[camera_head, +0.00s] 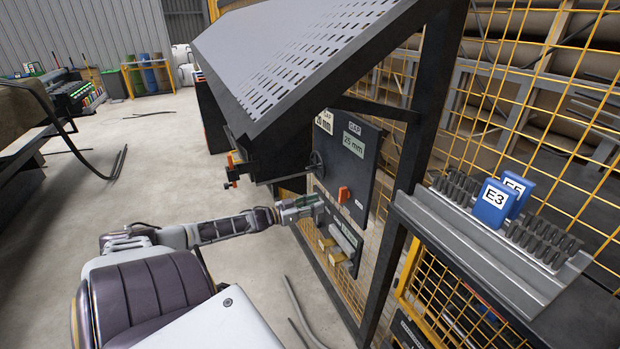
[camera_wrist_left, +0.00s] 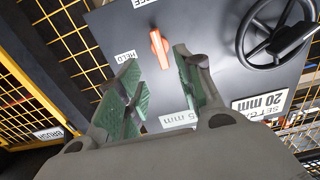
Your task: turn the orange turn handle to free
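The orange turn handle (camera_head: 343,194) sits on a dark upright panel below the slanted hood. In the left wrist view the handle (camera_wrist_left: 159,48) is a slim bar on the grey panel face, with a HELD label (camera_wrist_left: 125,57) beside its lower half and a partly cut-off label ending in "EE" (camera_wrist_left: 143,2) above it. My left gripper (camera_head: 319,206) is in front of the panel, just left of and below the handle. In the left wrist view its green-padded fingers (camera_wrist_left: 156,66) are apart and empty, pointing toward the handle. Contact with it is not visible. My right gripper is not in view.
Yellow blocks (camera_head: 327,244) are below my left gripper. A rail with blue E3 tag (camera_head: 492,203) is at right. Open floor (camera_head: 180,180) lies left.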

